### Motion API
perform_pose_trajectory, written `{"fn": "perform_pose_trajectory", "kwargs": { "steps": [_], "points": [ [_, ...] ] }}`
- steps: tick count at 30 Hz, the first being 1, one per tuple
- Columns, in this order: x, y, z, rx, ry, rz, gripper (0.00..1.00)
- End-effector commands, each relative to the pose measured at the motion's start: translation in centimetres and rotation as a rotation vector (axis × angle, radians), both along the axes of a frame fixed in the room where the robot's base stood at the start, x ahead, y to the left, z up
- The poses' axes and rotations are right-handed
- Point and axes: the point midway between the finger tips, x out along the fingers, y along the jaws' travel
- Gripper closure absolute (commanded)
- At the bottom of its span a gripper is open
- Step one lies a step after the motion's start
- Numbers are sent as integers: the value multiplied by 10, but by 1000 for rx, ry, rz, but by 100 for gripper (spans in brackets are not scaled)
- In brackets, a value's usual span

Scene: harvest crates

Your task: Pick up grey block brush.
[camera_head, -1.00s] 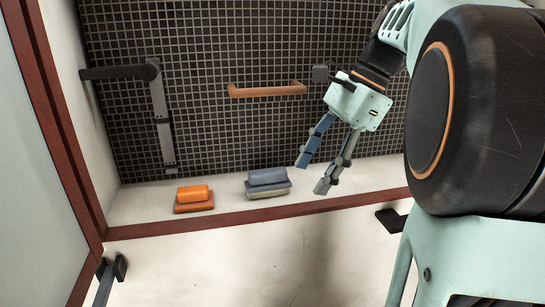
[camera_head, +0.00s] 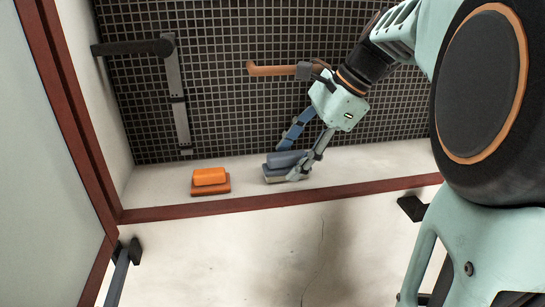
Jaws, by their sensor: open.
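The grey block brush (camera_head: 285,160) has a blue-grey top on a paler grey base. It lies on the white ledge, right of the middle of the ledge's left half. My gripper (camera_head: 293,160) is open, with one finger behind the brush and the other over its front right end. The fingers straddle the brush, and the near finger hides part of its right side. I cannot tell whether either finger touches it.
An orange block brush (camera_head: 210,178) lies on the ledge to the left. A dark grid wall (camera_head: 225,110) rises behind, with an orange bar (camera_head: 270,70) and a grey-black hinged bracket (camera_head: 178,90). A dark red edge (camera_head: 250,203) borders the ledge in front.

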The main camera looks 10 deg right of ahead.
Motion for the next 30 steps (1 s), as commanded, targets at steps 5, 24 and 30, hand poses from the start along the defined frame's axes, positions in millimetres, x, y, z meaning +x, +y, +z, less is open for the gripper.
{"fn": "perform_pose_trajectory", "kwargs": {
  "steps": [5, 24, 30],
  "points": [
    [4, 9, -15, 0, 0, 0, 49],
    [4, 9, -16, -1, 0, 0, 94],
    [4, 9, -16, -1, 0, 0, 95]
  ]
}}
